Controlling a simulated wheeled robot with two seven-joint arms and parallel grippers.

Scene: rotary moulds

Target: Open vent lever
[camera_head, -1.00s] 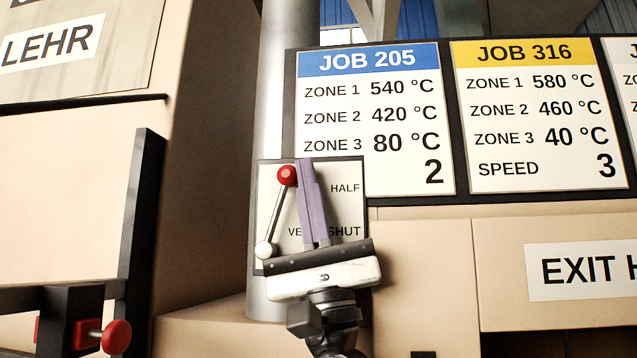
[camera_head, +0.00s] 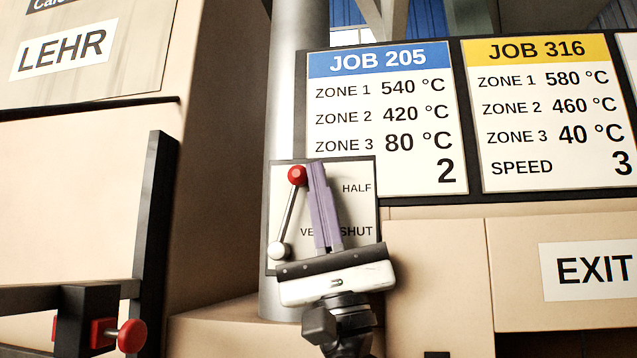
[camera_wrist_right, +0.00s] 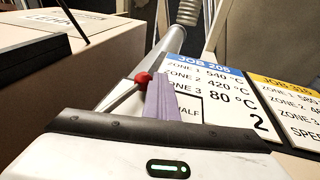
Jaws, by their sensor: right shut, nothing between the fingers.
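The vent lever (camera_head: 288,213) is a thin metal rod with a red ball knob (camera_head: 297,175) at its upper end and a pale round pivot at its lower end. It stands nearly upright, tilted a little right, on a white vent plate (camera_head: 360,207) marked HALF and SHUT. My right gripper (camera_head: 317,166) is shut and empty, its purple fingers just right of the red knob. I cannot tell whether they touch it. In the right wrist view the red knob (camera_wrist_right: 143,78) shows at the left of the fingers (camera_wrist_right: 161,80). The fingers hide part of the plate's lettering. My left gripper is out of view.
A grey pipe (camera_head: 285,110) rises behind the plate. JOB 205 (camera_head: 400,170) and JOB 316 (camera_head: 545,185) boards hang to the right. The beige LEHR housing (camera_head: 90,180) fills the left, with a dark frame and a red knob (camera_head: 131,336) at the lower left.

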